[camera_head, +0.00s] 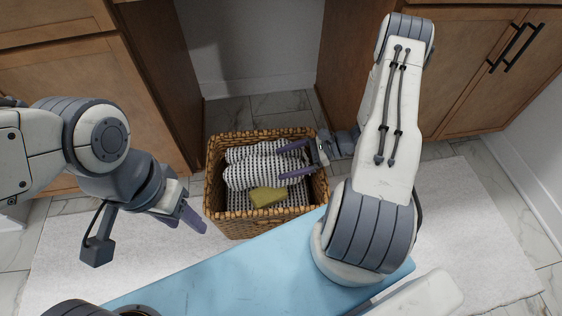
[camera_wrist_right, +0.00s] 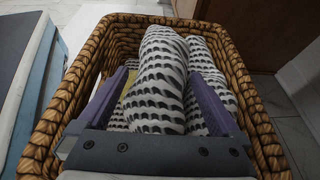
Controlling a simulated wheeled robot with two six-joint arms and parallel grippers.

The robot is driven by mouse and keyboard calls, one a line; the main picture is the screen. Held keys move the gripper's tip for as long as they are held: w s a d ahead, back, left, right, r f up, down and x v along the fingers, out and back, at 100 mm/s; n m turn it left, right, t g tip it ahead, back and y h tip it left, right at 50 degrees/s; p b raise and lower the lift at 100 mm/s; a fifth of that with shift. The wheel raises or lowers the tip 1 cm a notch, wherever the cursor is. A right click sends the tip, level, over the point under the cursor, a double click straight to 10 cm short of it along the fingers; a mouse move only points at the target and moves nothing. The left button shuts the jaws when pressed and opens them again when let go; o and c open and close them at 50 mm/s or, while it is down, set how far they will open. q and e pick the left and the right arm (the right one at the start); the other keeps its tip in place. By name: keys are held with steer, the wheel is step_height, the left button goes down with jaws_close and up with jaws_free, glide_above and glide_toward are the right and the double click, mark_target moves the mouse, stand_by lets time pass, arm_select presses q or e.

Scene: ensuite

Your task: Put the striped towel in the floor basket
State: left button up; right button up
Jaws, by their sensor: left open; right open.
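The striped towel (camera_head: 262,173) is rolled, white with dark marks, and lies inside the woven wicker basket (camera_head: 238,222) on the floor. A second roll of the same pattern (camera_head: 250,151) lies beside it at the back. In the right wrist view the towel (camera_wrist_right: 160,75) rises between the fingers of my right gripper (camera_wrist_right: 158,105). My right gripper (camera_head: 292,161) is open over the basket's right side, its fingers at the towel's end. Whether they touch it I cannot tell. My left gripper (camera_head: 188,212) is open and empty, left of the basket.
A yellow-green folded item (camera_head: 268,197) lies in the basket's front. Wooden cabinets (camera_head: 85,95) stand on both sides of the alcove behind. A pale rug (camera_head: 70,250) covers the floor. My blue base top is in front of the basket.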

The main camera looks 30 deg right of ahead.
steer(key=p+v, duration=0.3)
steer(key=v, duration=0.6)
steer(key=s+a+r+n+g+h, duration=0.1)
steer(key=a+r+n+g+h, duration=0.65)
steer(key=a+r+n, duration=0.85)
steer(key=s+a+r+n+t+h, duration=0.2)
steer(key=s+a+r+n+h, duration=0.2)
steer(key=s+a+r+n, duration=0.5)
steer(key=shift+s+a+n+t, duration=0.3)
steer(key=shift+s+n+t, duration=0.05)
steer(key=shift+s+n, duration=1.85)
steer(key=shift+w, duration=0.15)
